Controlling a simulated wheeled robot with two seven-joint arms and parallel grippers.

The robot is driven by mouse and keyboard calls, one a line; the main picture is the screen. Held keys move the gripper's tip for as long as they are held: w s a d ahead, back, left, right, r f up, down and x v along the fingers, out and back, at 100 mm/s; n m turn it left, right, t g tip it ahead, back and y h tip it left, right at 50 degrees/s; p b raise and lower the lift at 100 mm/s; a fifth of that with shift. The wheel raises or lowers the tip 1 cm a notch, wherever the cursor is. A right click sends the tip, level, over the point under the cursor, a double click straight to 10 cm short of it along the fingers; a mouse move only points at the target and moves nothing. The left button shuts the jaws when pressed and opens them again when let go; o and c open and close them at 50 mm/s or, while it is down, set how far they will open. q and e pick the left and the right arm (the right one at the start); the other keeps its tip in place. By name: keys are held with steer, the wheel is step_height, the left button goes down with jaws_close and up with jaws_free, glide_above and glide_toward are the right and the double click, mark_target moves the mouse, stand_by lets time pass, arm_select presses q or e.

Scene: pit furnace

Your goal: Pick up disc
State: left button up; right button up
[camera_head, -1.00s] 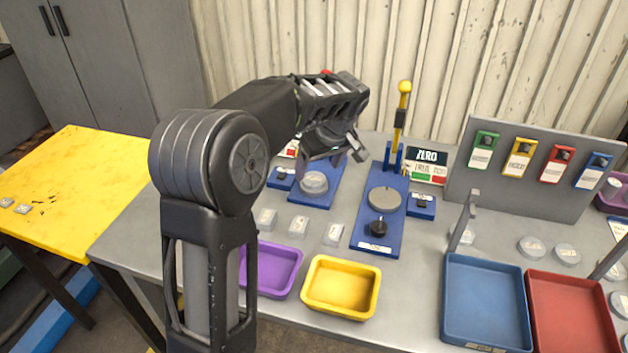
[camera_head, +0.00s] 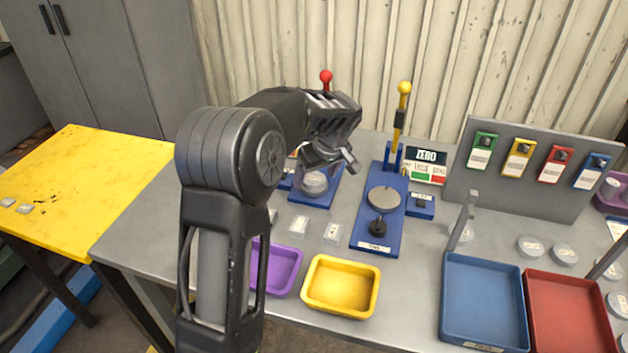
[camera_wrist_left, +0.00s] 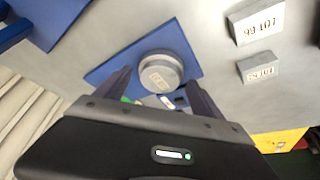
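The disc (camera_head: 313,184) is a round grey piece with a marking on its top. It sits on the left blue base plate (camera_head: 325,199), partly covered by my gripper in the head view. In the left wrist view the disc (camera_wrist_left: 160,70) shows on its blue plate, just beyond my fingertips. My left gripper (camera_head: 328,170) is above the disc, pointing down. The left wrist view shows its two fingers (camera_wrist_left: 156,88) spread apart, one to each side of the disc's near edge, with no visible hold on it. My right gripper is out of view.
A second blue stand (camera_head: 368,238) with a yellow-topped lever (camera_head: 400,120) is to the right. A red knob (camera_head: 326,76) rises behind my gripper. Purple (camera_head: 287,268), yellow (camera_head: 340,312), blue (camera_head: 483,330) and red trays (camera_head: 570,335) line the front.

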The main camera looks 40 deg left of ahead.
arm_select(q)
jaws_close()
stand_by(0.7)
